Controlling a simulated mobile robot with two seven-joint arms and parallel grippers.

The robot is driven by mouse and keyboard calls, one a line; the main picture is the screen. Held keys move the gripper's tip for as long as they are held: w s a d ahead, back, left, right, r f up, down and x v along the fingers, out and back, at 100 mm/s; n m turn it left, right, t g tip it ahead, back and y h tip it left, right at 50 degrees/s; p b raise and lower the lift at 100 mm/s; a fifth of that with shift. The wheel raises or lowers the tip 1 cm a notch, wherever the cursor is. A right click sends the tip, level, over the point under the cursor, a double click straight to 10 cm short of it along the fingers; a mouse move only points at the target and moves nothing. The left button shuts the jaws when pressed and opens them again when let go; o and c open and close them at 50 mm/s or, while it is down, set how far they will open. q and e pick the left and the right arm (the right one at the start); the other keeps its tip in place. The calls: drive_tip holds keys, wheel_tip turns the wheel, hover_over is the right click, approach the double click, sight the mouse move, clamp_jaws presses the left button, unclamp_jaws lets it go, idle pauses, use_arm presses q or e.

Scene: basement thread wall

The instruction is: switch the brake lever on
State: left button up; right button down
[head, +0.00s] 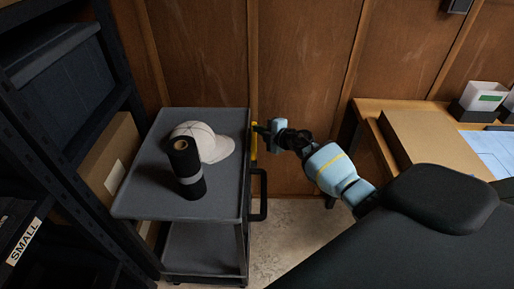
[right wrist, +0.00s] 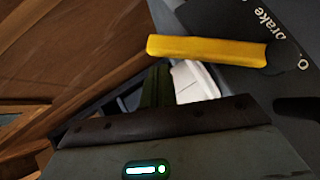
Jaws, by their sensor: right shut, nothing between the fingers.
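The brake lever is a yellow bar (head: 254,143) on the right side of the grey cart (head: 220,205) in the head view. In the right wrist view the yellow lever (right wrist: 207,50) lies almost level beside a dark plate (right wrist: 270,25) marked "brake"; other lettering there is only partly readable. My right gripper (head: 260,130) is shut and empty, close to the lever's upper end from the right. I cannot tell whether it touches the lever. My left gripper is not in view.
A black roll (head: 186,170) and a pale cap (head: 203,141) are on the cart's top. A black handle (head: 260,195) juts from its right side. A dark shelf rack stands left. A wooden desk (head: 370,125) with a cardboard box (head: 432,145) stands right. Wood panels close off the back.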

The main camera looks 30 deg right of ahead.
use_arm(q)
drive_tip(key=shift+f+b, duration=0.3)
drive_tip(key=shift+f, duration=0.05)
use_arm(e)
drive_tip(key=shift+w+d+f, duration=0.25)
drive_tip(key=shift+w+d, duration=0.15)
drive_tip(key=shift+w, duration=0.05)
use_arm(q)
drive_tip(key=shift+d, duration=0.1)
use_arm(e)
drive_tip(key=shift+d+r, duration=0.1)
drive_tip(key=shift+r, duration=0.05)
